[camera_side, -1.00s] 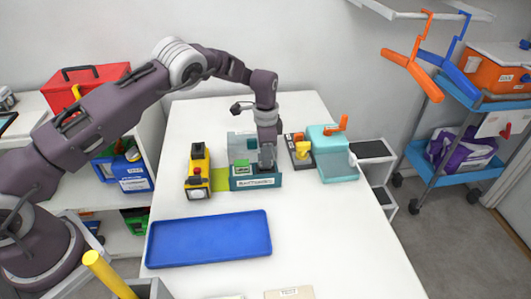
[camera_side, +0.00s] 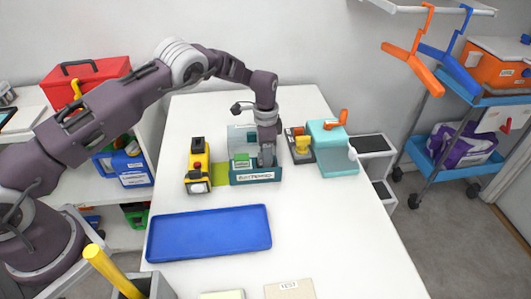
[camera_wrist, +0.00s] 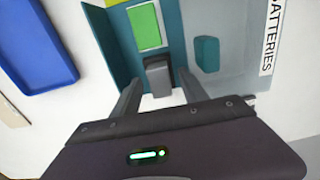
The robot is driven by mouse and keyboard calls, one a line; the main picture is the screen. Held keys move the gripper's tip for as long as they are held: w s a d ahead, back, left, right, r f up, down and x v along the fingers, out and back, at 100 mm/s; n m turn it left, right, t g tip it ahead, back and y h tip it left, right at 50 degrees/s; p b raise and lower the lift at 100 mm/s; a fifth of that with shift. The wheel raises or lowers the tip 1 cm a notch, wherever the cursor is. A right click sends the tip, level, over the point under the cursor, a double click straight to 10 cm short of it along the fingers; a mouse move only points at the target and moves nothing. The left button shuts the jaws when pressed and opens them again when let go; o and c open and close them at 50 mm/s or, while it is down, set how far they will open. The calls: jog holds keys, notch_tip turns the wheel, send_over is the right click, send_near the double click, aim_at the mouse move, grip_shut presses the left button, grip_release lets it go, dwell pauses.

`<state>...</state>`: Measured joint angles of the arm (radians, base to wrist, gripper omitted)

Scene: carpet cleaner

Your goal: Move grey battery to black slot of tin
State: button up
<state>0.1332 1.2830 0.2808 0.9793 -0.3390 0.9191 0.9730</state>
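The teal tin (camera_side: 240,181), with a white label on its front, stands near the middle of the table. In the wrist view the tin's teal wall (camera_wrist: 104,38) and its lettered, see-through side show. A grey block (camera_wrist: 157,78), which looks like the grey battery, is upright in the tin beside a green panel (camera_wrist: 147,28). My gripper (camera_side: 266,163) points down into the tin. In the wrist view its fingers (camera_wrist: 158,88) are apart, one on each side of the grey block, with gaps visible.
A yellow and black device (camera_side: 198,158) stands left of the tin. A dark tray with a yellow piece (camera_side: 302,145) and a teal machine (camera_side: 332,148) with an orange handle stand close right. A blue tray (camera_side: 208,232) lies in front. The table's right front is clear.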

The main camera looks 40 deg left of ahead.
notch_tip(320, 180, up, 7)
jog(key=shift+r, duration=0.1)
dwell(0.3)
dwell(0.4)
notch_tip(320, 180, up, 10)
jog(key=s+n+t, duration=0.1)
jog(key=s+n, duration=0.1)
notch_tip(320, 180, up, 7)
jog(key=n, duration=0.1)
send_over(260, 158)
jog(key=s, duration=0.4)
jog(key=s+r+n+t, duration=0.2)
jog(key=s+r, duration=0.7)
jog(key=s+n+t, duration=0.2)
jog(key=s+n, duration=0.2)
jog(key=s, duration=2)
jog(key=shift+s+a+t, duration=0.25)
jog(key=shift+a+t, duration=0.05)
jog(key=shift+a, duration=0.05)
